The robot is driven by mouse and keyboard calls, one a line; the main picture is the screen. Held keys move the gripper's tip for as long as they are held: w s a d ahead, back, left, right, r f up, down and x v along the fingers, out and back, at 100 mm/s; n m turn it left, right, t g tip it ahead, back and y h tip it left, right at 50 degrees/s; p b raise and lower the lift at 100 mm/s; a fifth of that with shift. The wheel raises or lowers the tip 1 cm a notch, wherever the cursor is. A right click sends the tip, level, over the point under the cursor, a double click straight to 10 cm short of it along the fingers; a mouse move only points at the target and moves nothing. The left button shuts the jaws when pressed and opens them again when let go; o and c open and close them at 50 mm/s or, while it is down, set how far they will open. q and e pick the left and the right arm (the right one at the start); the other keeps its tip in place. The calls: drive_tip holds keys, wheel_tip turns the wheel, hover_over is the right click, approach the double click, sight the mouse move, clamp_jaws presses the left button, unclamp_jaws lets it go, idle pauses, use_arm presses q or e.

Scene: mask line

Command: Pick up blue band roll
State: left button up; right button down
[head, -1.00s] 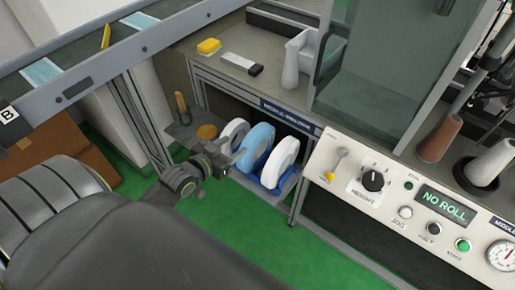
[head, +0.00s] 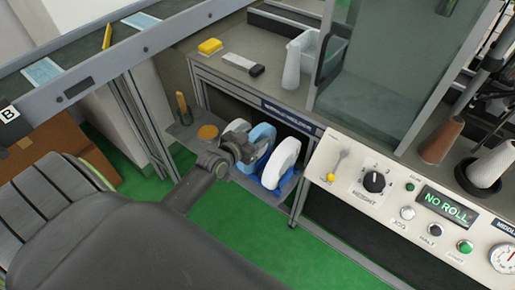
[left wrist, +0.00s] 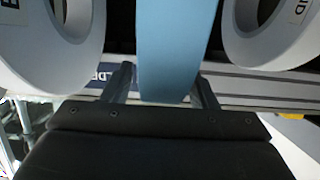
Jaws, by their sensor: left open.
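The blue band roll (head: 263,133) stands upright on a low shelf rack, between two white rolls. In the head view my left gripper (head: 250,152) is at the near side of the blue roll and hides part of it. In the left wrist view the blue roll (left wrist: 176,45) is a broad vertical band between the two fingers of my left gripper (left wrist: 162,88). The fingers are open, one on each side of the roll, with a gap visible at the left. My right gripper is not in view.
One white roll (head: 237,126) stands left of the blue one and another (head: 283,160) right of it, both close. The bench edge (head: 270,107) overhangs behind. A control panel (head: 395,195) stands to the right. Green floor (head: 240,235) is clear in front.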

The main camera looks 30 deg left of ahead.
use_arm(q)
drive_tip(key=shift+c, duration=0.4)
clamp_jaws()
drive_tip(key=shift+r, duration=0.15)
